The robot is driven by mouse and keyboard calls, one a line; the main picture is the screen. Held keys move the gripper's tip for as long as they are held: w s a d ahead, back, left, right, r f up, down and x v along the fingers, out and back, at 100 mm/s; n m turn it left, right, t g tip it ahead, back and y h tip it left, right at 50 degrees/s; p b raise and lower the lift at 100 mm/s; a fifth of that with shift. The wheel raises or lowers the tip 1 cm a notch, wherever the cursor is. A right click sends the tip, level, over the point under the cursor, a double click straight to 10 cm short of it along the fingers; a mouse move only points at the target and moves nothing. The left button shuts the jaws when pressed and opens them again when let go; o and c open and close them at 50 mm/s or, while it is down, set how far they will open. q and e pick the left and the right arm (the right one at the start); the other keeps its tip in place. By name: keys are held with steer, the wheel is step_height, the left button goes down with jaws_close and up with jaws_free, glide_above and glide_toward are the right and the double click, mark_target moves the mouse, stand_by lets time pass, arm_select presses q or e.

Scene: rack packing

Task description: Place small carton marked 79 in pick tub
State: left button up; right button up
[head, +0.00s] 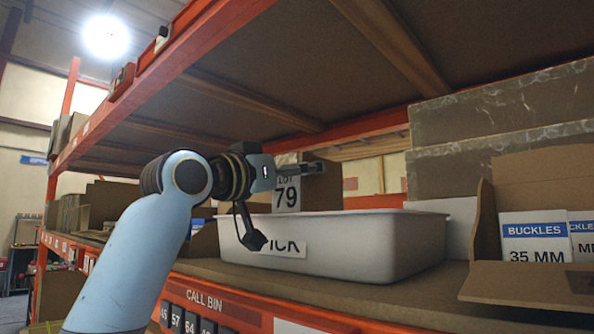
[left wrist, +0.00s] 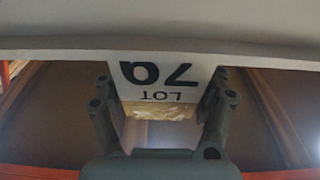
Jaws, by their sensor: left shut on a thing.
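The small carton marked 79 (head: 287,194) is brown with a white label and stands upright at the pick tub. My left gripper (head: 283,203) is shut on it, with one finger near the top and the other hanging in front of the tub. In the left wrist view the carton (left wrist: 160,75) appears upside down between both fingers of the gripper (left wrist: 162,92). The white pick tub (head: 365,240) sits on the shelf, and its front label is partly covered by the finger. The carton's lower part is hidden behind the tub's rim. My right gripper is out of view.
An open carton of buckles (head: 530,285) stands right of the tub, with large taped boxes (head: 500,135) behind it. The orange upper shelf beam (head: 185,50) runs close above my left arm. Brown boxes (head: 110,205) stand to the left.

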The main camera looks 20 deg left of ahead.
arm_select(q)
steer(key=shift+f, duration=0.55)
steer(key=o, duration=1.1)
steer(key=shift+o, duration=0.8)
steer(key=shift+r, duration=0.25)
steer(key=b+v, duration=0.3)
steer(key=v, duration=0.9)
steer(key=shift+r, duration=0.35)
